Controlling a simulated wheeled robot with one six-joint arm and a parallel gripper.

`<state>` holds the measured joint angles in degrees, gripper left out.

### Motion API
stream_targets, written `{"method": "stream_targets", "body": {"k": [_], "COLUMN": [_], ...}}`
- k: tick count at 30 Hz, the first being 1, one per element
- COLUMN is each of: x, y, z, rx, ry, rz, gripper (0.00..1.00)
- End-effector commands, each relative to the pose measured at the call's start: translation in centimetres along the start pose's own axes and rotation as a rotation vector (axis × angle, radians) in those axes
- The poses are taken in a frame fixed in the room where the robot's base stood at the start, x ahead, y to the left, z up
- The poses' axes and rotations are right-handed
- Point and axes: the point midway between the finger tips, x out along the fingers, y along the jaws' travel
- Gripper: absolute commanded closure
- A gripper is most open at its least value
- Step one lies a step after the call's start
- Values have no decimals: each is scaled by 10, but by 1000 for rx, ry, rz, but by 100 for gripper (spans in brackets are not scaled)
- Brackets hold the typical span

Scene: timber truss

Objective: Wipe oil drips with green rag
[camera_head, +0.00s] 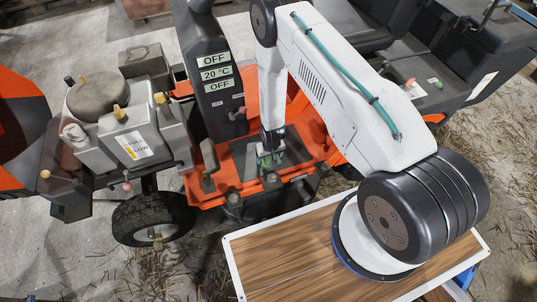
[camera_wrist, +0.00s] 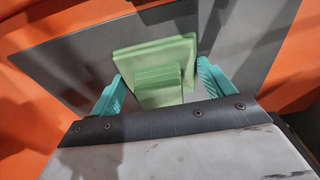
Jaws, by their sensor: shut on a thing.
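The green rag (camera_wrist: 160,80) is a pale green folded pad with a smaller block on its near side. It sits between the two teal fingers of my gripper (camera_wrist: 160,70), which is shut on it. In the head view my gripper (camera_head: 268,152) points down over the dark grey plate (camera_head: 240,158) on the orange machine, and a bit of green shows at its tip. In the wrist view the rag is over the grey plate (camera_wrist: 80,65). I cannot tell whether it touches the plate. No oil drips can be made out clearly; the rag and gripper hide part of the plate.
The orange machine (camera_head: 232,190) has a dark column with display labels (camera_head: 215,73) just left of my arm. Grey tanks (camera_head: 135,135) and small levers stand further left. A black wheel (camera_head: 150,218) is below. A wood-topped table (camera_head: 285,255) is in front.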

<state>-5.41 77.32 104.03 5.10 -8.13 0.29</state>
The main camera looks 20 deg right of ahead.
Motion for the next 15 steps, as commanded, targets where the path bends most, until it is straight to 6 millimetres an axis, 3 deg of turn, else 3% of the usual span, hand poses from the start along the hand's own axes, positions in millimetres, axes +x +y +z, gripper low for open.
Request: {"method": "stream_targets", "body": {"k": [10,15], "x": [-1,0], "y": [0,0], "z": [15,12], "rx": [-1,0], "ry": [0,1], "rz": [0,0], "gripper": [37,37]}}
